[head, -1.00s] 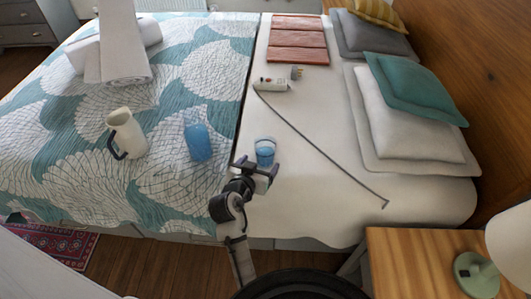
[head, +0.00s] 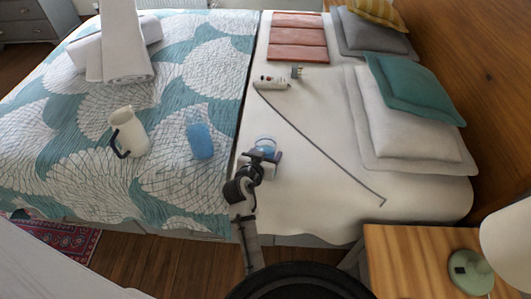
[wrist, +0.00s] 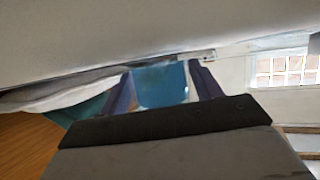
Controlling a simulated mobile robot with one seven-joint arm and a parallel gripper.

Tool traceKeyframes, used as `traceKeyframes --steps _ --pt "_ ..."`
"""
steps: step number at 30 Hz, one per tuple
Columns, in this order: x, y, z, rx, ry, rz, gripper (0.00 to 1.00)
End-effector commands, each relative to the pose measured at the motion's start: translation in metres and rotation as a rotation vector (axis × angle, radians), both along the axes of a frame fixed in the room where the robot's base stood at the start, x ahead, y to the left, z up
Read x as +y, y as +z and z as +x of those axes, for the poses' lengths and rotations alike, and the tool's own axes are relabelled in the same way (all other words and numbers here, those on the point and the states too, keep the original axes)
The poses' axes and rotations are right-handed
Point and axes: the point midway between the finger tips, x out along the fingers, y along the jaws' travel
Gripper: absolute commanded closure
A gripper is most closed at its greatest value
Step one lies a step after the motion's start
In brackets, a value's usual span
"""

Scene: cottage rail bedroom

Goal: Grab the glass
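The glass (head: 265,142) is short and clear with blue contents. It stands on the cream side of the bed, its lower part hidden behind my gripper (head: 262,157) in the head view. In the wrist view the glass (wrist: 160,85) sits between the two dark fingers of my gripper (wrist: 162,88). A narrow gap seems to show at each side of it, so the fingers look open around it, though contact is hard to judge.
A thin dark stick (head: 320,147) and a white bottle (head: 270,82) lie beyond the glass. Pillows (head: 408,120) are at right, with a wooden nightstand (head: 405,262) nearer.

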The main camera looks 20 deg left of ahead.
Motion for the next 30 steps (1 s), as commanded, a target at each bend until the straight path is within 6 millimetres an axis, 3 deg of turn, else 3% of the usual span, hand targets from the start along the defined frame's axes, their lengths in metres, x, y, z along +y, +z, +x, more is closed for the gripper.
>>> traceKeyframes --steps 1,9,22,30 --pt "0.0 0.0 0.0 0.0 0.0 0.0 0.43" --pt "0.0 0.001 0.0 -0.002 0.001 0.0 0.75" --pt "0.0 0.005 0.0 -0.002 -0.001 0.002 0.75" --pt "0.001 0.024 0.001 -0.005 0.0 0.003 0.75"
